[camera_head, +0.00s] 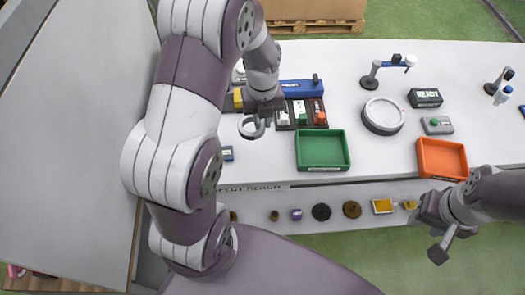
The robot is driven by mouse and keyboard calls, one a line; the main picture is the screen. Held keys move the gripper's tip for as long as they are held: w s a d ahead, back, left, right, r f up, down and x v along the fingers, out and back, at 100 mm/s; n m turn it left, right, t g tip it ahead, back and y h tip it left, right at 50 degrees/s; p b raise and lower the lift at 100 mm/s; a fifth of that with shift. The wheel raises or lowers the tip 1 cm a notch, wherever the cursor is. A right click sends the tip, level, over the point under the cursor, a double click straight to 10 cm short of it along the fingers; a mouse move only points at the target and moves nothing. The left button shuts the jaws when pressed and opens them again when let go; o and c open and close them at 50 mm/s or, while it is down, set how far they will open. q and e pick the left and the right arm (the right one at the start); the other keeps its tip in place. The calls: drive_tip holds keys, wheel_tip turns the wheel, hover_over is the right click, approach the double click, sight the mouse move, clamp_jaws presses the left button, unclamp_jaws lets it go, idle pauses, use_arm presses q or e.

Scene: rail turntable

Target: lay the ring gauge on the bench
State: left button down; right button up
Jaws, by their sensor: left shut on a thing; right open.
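My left gripper (261,112) hangs over the left part of the white bench (380,155). It is shut on a grey ring gauge (251,127), which hangs below the fingers, in front of the row of small blocks. Part of the ring is hidden by the gripper. I cannot tell how high the ring is above the bench top. My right gripper (437,238) is open and empty, off the bench's front edge at the lower right.
A green tray (323,167) and an orange tray (441,175) stand near the front edge. A round turntable (383,116) lies between and behind them. A lower shelf (335,220) holds several small parts. Bare bench shows left of the green tray.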

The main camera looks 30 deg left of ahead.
use_arm(q)
drive_tip(key=d+n+p, duration=0.1)
drive_tip(key=d+p, duration=0.2)
drive_tip(key=d, duration=1.1)
drive_tip(key=n+p, duration=0.3)
drive_tip(key=n, duration=0.1)
hover_over(271, 152)
wheel_tip(271, 152, down, 7)
drive_tip(key=shift+w, duration=0.1)
wheel_tip(271, 152, down, 4)
drive_tip(key=shift+f+p, duration=0.15)
drive_tip(key=shift+p, duration=0.85)
drive_tip(key=shift+a+f, duration=0.1)
use_arm(e)
wheel_tip(271, 152, up, 9)
drive_tip(key=shift+f, duration=0.15)
use_arm(q)
drive_tip(key=shift+f+b, duration=0.2)
drive_tip(key=shift+b, duration=0.1)
drive_tip(key=c, duration=1.1)
unclamp_jaws()
drive_tip(key=shift+r, duration=0.1)
